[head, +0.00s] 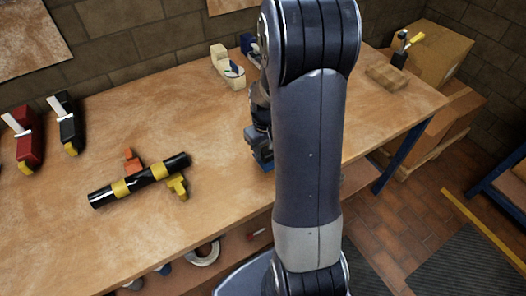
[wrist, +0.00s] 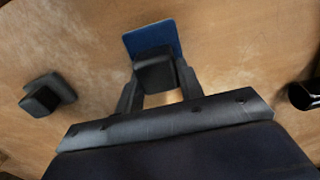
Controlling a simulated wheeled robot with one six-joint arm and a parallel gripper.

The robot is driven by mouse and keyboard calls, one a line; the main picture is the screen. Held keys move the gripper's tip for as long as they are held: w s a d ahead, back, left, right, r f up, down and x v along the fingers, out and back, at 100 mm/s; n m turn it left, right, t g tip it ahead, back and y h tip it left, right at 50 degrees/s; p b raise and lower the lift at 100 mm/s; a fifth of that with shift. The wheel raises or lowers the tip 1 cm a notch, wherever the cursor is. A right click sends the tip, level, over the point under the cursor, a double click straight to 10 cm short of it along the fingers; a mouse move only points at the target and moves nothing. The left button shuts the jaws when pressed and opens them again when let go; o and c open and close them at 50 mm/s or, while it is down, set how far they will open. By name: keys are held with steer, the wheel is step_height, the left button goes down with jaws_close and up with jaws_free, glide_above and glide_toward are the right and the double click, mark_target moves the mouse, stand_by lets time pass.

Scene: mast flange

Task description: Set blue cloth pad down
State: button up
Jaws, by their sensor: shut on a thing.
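The blue cloth pad (wrist: 150,38) shows in the wrist view, with a dark block on it between my fingers. My gripper (wrist: 157,76) is shut on this dark grip of the pad, one finger on each side. In the head view my arm hides most of the gripper. A small blue part of the pad (head: 263,164) shows left of my arm, low over the wooden bench (head: 190,125). I cannot tell whether the pad touches the bench top.
A black tube (head: 145,180) with yellow bands, an orange piece and a yellow piece lies left of my arm. Red (head: 27,140) and black (head: 67,125) tools lie far left. A beige tool (head: 227,68) stands behind; a wooden block (head: 386,78) is at right. Bare bench lies between.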

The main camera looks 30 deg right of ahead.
mark_target(265, 148)
steer(key=shift+f, duration=1)
steer(key=shift+f, duration=0.15)
steer(key=o, duration=0.9)
step_height(265, 148, up, 12)
steer(key=shift+r, duration=0.2)
steer(key=shift+f, duration=0.15)
